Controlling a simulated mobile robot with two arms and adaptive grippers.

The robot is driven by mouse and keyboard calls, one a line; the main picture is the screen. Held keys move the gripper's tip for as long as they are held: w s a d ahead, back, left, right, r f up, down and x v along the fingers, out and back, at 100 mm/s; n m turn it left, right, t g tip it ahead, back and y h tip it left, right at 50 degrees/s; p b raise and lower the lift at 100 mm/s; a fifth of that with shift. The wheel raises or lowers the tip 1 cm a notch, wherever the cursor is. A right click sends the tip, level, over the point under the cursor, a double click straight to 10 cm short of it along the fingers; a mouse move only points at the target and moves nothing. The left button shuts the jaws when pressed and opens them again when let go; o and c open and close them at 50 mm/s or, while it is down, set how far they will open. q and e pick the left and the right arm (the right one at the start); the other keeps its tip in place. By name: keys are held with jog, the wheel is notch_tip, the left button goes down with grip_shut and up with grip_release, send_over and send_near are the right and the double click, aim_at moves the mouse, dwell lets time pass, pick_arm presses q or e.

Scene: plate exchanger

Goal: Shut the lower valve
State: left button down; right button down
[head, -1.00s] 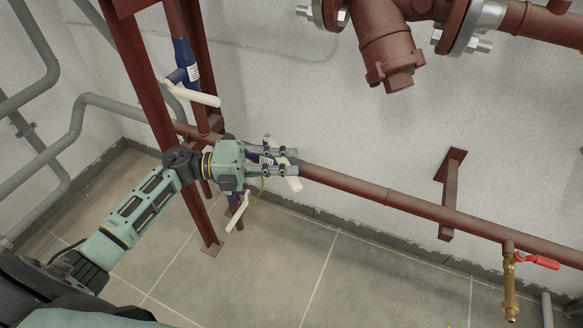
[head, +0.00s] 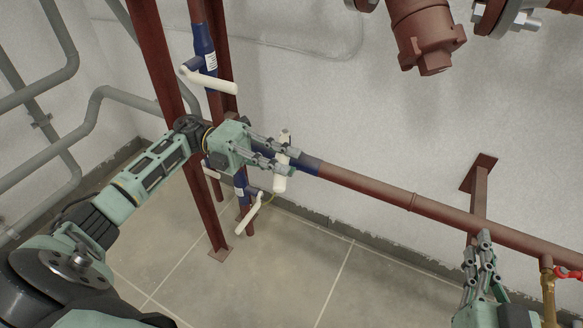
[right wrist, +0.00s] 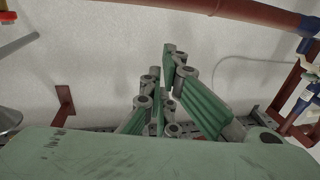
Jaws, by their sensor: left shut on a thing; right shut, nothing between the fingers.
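My left gripper (head: 292,160) is shut on the white handle (head: 280,185) of a blue valve (head: 306,164) on the low horizontal red-brown pipe. The handle stands roughly across that pipe, and the fingers hide its middle. Another blue valve (head: 240,187) with a white handle (head: 250,215) sits lower on a vertical pipe behind; its handle slants away from the pipe. A third blue valve (head: 204,45), with a white handle (head: 210,82), is higher up. My right gripper (head: 485,240) is shut and empty in front of the pipe; its fingers also fill the right wrist view (right wrist: 170,65).
A red-brown post (head: 170,80) stands left of the valves. A wall bracket (head: 480,185) and a brass tap (head: 547,285) with a red handle (head: 568,273) are near my right gripper. A large flanged fitting (head: 425,40) hangs above. The tiled floor (head: 300,275) is clear.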

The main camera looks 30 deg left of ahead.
pick_arm(q)
jog(key=shift+s+a+f+m+g+b, duration=0.2)
jog(key=shift+a+m+g+b, duration=0.15)
jog(key=shift+g, duration=0.25)
pick_arm(e)
jog(key=r+t, duration=0.2)
jog(key=r, duration=0.3)
jog(key=shift+s+r+t+y, duration=0.1)
jog(key=shift+s+t+y, duration=0.3)
pick_arm(q)
jog(key=c, duration=1.7)
grip_release()
jog(key=shift+r, duration=0.1)
jog(key=shift+c, duration=0.2)
jog(key=shift+r, duration=0.1)
